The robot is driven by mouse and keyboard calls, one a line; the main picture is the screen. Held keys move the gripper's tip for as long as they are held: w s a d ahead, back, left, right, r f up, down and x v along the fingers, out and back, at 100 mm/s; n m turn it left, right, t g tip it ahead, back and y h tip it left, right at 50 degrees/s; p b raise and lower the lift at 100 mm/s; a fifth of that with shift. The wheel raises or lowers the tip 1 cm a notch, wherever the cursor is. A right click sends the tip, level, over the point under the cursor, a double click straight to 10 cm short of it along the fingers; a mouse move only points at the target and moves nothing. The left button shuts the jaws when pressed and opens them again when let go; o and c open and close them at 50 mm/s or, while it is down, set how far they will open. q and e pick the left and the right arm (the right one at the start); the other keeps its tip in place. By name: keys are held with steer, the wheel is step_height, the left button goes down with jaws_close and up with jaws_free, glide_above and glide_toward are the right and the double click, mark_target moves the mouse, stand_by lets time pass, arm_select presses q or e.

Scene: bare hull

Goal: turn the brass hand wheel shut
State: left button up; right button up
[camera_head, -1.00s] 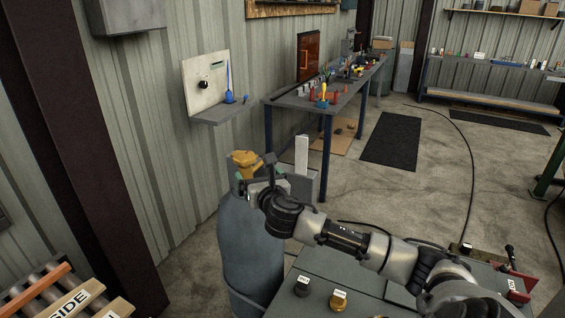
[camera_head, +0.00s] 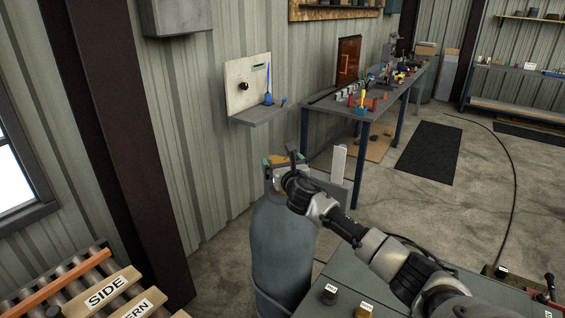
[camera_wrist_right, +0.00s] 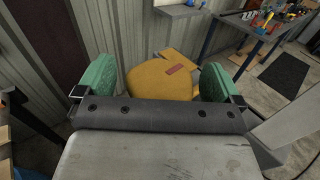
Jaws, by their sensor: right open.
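The brass hand wheel (camera_wrist_right: 165,80) shows in the right wrist view as a yellow, lobed shape with a small reddish mark. It lies between the two green finger pads of my right gripper (camera_wrist_right: 157,84); gaps show on both sides, the left one wider near the pad. In the head view my right gripper (camera_head: 284,161) is at the top of a grey-blue gas cylinder (camera_head: 283,250) and hides most of the wheel. My right gripper is open. My left gripper is not in view.
A grey wall shelf (camera_head: 258,115) with a white back panel hangs behind the cylinder. A workbench (camera_head: 350,112) with tools stands beyond, right. A grey-green surface with labelled knobs (camera_head: 330,293) lies in front. Wooden signs (camera_head: 108,291) lie at lower left.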

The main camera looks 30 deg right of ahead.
steer(key=shift+c, duration=0.2)
steer(key=c, duration=0.9)
steer(key=shift+m+g+h, duration=0.5)
steer(key=shift+m+h, duration=0.4)
steer(key=shift+h, duration=0.5)
steer(key=o, duration=0.9)
steer(key=shift+o, duration=0.2)
steer(key=shift+s, duration=0.1)
steer(key=b+v, duration=0.2)
steer(key=v, duration=0.8)
steer(key=shift+s, duration=0.35)
